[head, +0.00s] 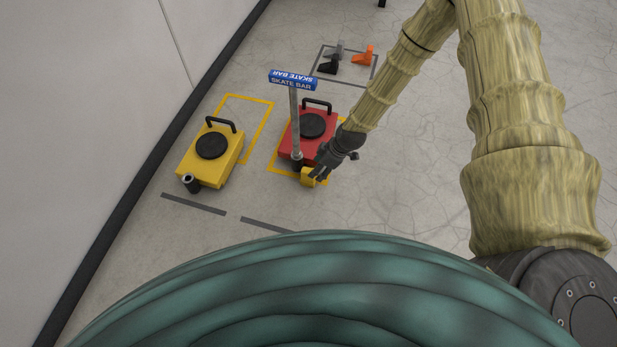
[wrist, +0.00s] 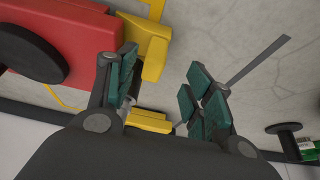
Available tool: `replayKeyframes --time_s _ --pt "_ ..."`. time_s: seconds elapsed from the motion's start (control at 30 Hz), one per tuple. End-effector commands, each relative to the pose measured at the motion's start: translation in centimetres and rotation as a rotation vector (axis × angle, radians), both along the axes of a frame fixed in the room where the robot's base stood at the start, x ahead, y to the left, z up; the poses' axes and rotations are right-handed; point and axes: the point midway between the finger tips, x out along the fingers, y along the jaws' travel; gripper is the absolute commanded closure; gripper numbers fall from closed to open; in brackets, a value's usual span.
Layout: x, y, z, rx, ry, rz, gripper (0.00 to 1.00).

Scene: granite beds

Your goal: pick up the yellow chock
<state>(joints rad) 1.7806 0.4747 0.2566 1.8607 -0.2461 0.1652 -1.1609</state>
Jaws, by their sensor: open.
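The yellow chock (head: 307,178) lies on the floor at the front end of the red skate (head: 304,132), by the foot of its upright bar. My gripper (head: 321,173) is down beside the chock. In the wrist view my gripper (wrist: 166,92) is open, its padded fingers wide apart with bare floor showing between them. The chock is not between the fingers as seen there. I cannot tell whether a finger touches it.
A yellow skate (head: 209,158) stands left, near the wall. The blue-signed post (head: 293,80) rises close to my gripper. Black, grey and orange chocks (head: 362,55) lie in a marked square at the back. A black-and-green object (wrist: 290,138) shows at lower right.

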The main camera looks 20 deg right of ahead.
Motion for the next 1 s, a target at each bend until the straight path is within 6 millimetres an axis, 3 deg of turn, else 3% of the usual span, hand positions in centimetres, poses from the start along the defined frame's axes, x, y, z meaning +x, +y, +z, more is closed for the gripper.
replayKeyframes --time_s 0.03,0.17,0.47,0.8,1.0 --pt "0.1 0.2 -1.1 0.000 0.002 -0.001 0.48" --pt "0.5 0.8 -2.6 0.000 0.000 0.001 0.48" --pt "1.1 1.4 -3.9 0.000 0.002 -0.001 0.48" --pt "2.6 2.8 -7.3 0.001 0.001 -0.001 0.48" --pt "2.8 3.0 -7.5 0.000 0.000 0.000 0.48"
